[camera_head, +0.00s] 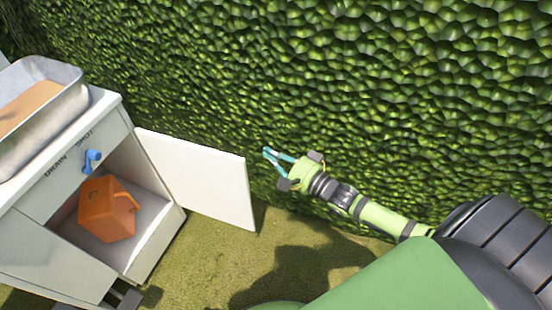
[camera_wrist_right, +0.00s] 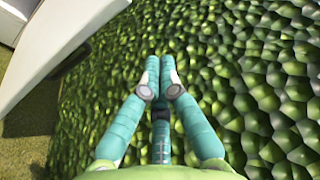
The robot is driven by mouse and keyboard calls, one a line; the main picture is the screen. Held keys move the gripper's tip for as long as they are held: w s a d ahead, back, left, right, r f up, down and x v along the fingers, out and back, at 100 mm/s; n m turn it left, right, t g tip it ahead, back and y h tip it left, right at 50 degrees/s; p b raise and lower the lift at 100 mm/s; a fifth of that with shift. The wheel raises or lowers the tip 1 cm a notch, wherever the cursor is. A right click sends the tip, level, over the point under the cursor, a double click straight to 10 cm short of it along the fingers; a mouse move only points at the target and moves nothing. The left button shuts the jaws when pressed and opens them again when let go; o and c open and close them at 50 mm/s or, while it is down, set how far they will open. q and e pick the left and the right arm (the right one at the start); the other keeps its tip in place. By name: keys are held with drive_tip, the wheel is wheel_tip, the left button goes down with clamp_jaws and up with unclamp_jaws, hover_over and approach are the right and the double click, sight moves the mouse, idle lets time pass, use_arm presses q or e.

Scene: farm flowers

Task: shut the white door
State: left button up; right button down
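The white door (camera_head: 205,178) stands open, swung out to the right from the edge of the white cabinet (camera_head: 158,240). Its free edge is at the right, near my right gripper (camera_head: 270,158). The gripper is just right of that edge, beside the hedge, and appears apart from the door. In the right wrist view, a white panel that looks like the door (camera_wrist_right: 62,45) fills the upper left. The right gripper's teal fingers (camera_wrist_right: 160,62) lie close together there, with nothing between them. My left gripper is out of view.
An orange container (camera_head: 108,212) sits inside the open cabinet. A blue knob (camera_head: 91,160) and a metal basin (camera_head: 62,75) are above it. A leafy hedge (camera_head: 350,80) runs behind the door and my right arm. Grass (camera_head: 215,255) lies open before the door.

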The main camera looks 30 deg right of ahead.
drive_tip(key=shift+w+a, duration=0.4)
drive_tip(key=shift+a, duration=0.45)
drive_tip(key=shift+w+a, duration=0.4)
drive_tip(key=shift+a, duration=0.45)
drive_tip(key=shift+w+a, duration=0.4)
drive_tip(key=shift+a, duration=0.45)
drive_tip(key=shift+s+a, duration=0.1)
